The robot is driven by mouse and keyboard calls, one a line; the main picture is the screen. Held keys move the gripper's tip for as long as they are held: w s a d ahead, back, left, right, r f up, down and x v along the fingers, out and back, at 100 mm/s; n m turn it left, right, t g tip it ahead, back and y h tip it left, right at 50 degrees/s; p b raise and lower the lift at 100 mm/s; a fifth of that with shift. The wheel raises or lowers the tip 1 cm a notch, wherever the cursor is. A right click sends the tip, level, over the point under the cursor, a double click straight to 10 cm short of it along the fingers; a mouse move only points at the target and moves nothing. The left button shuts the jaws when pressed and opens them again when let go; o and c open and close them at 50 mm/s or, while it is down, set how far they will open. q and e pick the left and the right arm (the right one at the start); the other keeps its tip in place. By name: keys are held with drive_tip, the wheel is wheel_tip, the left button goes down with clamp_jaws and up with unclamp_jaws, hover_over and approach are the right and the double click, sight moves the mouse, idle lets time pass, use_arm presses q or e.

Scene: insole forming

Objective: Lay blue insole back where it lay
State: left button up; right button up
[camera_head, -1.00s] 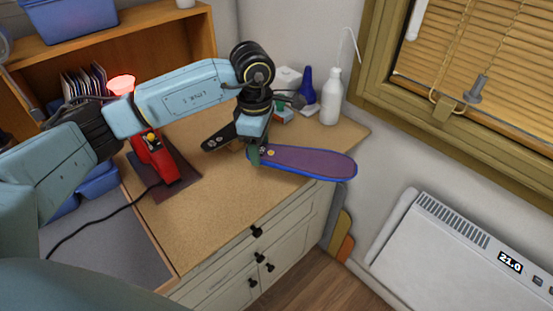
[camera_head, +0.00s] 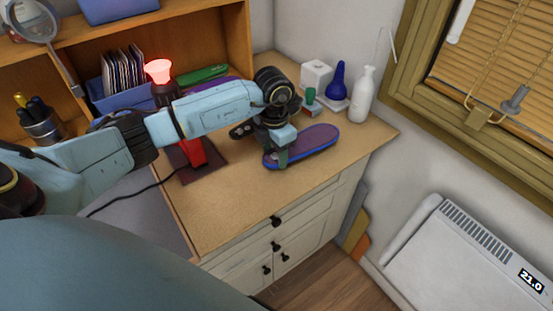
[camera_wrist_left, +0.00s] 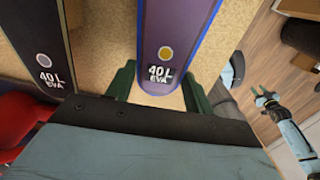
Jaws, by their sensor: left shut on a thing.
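The blue insole (camera_head: 312,143) has a purple top and a blue rim. It is over the right part of the wooden worktop (camera_head: 240,205), low, on or just above it; I cannot tell which. My left gripper (camera_head: 279,157) is shut on its near end. In the left wrist view my left gripper (camera_wrist_left: 159,88) has one green finger on each side of the insole (camera_wrist_left: 172,35), beside its "40 L EVA" label. My right gripper (camera_wrist_left: 265,96) shows small at the right of that view, apparently open and empty, away from the insole.
A dark insole (camera_wrist_left: 40,45) lies left of the held one. A white bottle (camera_head: 361,95), blue bottle (camera_head: 337,85) and white box (camera_head: 316,73) stand behind. A red device (camera_head: 191,151) and a glowing red lamp (camera_head: 159,71) are left. The worktop's front is clear.

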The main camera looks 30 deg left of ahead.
sight(275, 157)
use_arm(q)
drive_tip(key=shift+f, duration=1.8)
drive_tip(key=shift+f, duration=0.1)
drive_tip(key=o, duration=1)
wheel_tip(275, 157, up, 12)
drive_tip(key=shift+s+r, duration=0.1)
drive_tip(key=shift+r, duration=0.05)
